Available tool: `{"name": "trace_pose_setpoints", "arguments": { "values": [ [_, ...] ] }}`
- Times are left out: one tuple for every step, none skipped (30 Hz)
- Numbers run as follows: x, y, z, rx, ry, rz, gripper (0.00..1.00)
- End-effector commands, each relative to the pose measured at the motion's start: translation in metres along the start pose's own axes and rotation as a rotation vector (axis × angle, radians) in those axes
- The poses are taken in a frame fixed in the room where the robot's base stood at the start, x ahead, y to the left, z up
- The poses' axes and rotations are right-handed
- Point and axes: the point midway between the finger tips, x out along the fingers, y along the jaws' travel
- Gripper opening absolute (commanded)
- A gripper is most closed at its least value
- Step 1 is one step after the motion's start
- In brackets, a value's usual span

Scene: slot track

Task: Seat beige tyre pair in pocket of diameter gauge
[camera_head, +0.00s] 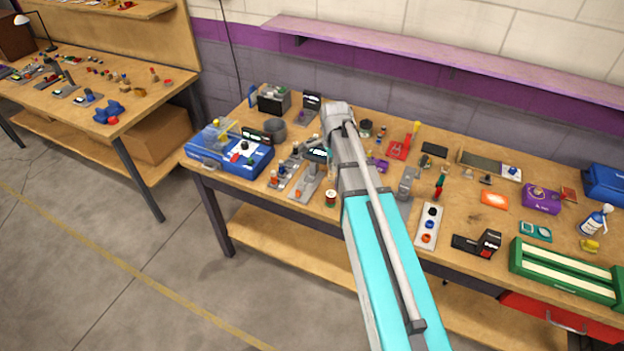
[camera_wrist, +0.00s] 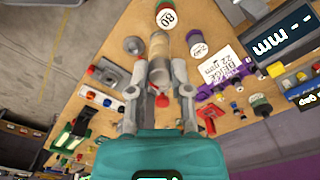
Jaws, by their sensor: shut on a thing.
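A beige, short cylindrical piece, which looks like the tyre pair (camera_wrist: 158,47), sits between the fingertips of my gripper (camera_wrist: 159,70) in the wrist view. My gripper is shut on it, above the bench. A dark display reading "mm --" on the diameter gauge (camera_wrist: 284,45) stands at the upper right of the wrist view, apart from the held piece. I cannot make out the gauge's pocket. In the head view my arm hides the gripper and the held piece, and a small display (camera_head: 318,155) shows just left of the arm.
A blue case (camera_head: 232,152) sits at the bench's left end. The bench is crowded.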

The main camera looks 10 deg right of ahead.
Motion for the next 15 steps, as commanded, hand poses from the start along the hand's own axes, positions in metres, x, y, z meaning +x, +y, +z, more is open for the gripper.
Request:
{"name": "trace_pose_setpoints", "arguments": {
  "values": [
    [0.000,0.000,0.000,0.000,0.000,0.000,0.00],
    [0.000,0.000,0.000,0.000,0.000,0.000,0.00],
    [0.000,0.000,0.000,0.000,0.000,0.000,0.00],
    [0.001,-0.001,0.000,0.000,0.000,0.000,0.00],
    [0.001,-0.001,0.001,-0.001,0.000,0.000,0.00],
    [0.002,-0.003,0.001,-0.001,0.000,0.000,0.00],
    [0.003,-0.004,0.001,-0.001,0.000,0.000,0.00],
    [0.004,-0.006,0.001,-0.001,0.000,0.000,0.00],
    [0.005,-0.009,0.002,-0.002,0.000,0.000,0.00],
    [0.007,-0.012,0.002,-0.002,0.000,0.000,0.00],
    [0.009,-0.016,0.003,-0.002,0.000,0.000,0.00],
    [0.011,-0.021,0.004,-0.002,0.000,0.000,0.00],
    [0.013,-0.025,0.005,-0.002,0.000,0.000,0.00],
    [0.016,-0.030,0.005,-0.002,0.000,0.000,0.00],
    [0.019,-0.036,0.006,-0.002,0.000,0.000,0.00]
  ]
}}
